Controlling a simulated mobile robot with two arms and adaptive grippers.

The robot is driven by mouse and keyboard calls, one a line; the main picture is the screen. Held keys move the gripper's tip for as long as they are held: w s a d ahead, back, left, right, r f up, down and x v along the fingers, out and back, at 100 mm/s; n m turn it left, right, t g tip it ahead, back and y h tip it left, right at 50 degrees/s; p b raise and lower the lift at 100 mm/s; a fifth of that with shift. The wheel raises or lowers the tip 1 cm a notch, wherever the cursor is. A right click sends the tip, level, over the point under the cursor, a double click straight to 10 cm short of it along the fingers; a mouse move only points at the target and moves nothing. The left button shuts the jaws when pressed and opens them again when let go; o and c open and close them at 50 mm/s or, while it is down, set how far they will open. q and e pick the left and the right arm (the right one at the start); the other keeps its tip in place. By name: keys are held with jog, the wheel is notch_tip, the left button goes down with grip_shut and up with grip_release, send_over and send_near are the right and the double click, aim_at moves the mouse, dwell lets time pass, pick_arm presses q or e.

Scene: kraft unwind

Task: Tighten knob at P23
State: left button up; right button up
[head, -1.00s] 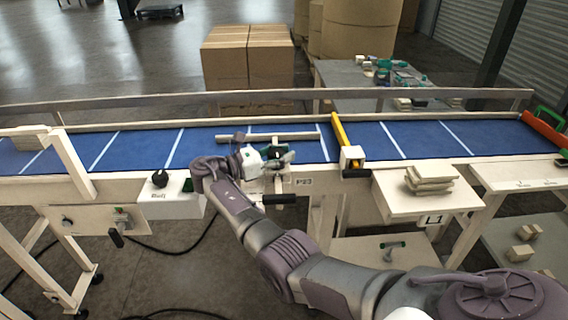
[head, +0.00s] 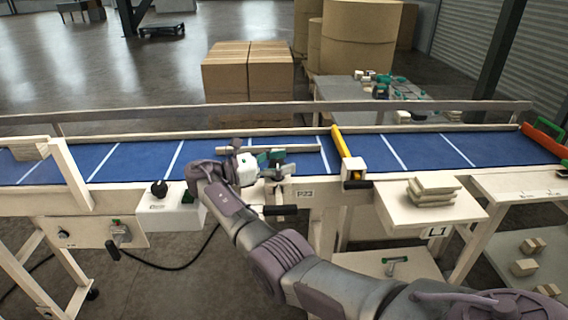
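The P23 label (head: 304,194) is on the conveyor's near side frame. A black handle (head: 281,210) sticks out just left of and below it. A grey bar (head: 300,148) lies over the blue belt behind. My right gripper (head: 272,164) is over the belt's near edge, left of and above the label, close to the dark clamp parts under the bar. Its fingers overlap these parts, so I cannot tell contact or whether they are open. Any knob at P23 is not clearly visible behind the hand. My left gripper is out of view.
A control box with a black knob (head: 159,189) is left of my arm. A yellow bar (head: 341,142) crosses the belt on the right. Stacked pale blocks (head: 432,190) lie on the L1 shelf (head: 400,212). A metal rail (head: 420,106) runs along the belt's far side.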

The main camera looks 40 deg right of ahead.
aim_at(283, 161)
jog(key=shift+d+f, duration=0.15)
jog(key=shift+f, duration=0.05)
notch_tip(283, 161, up, 10)
jog(key=shift+r, duration=0.1)
dwell(0.4)
dwell(0.5)
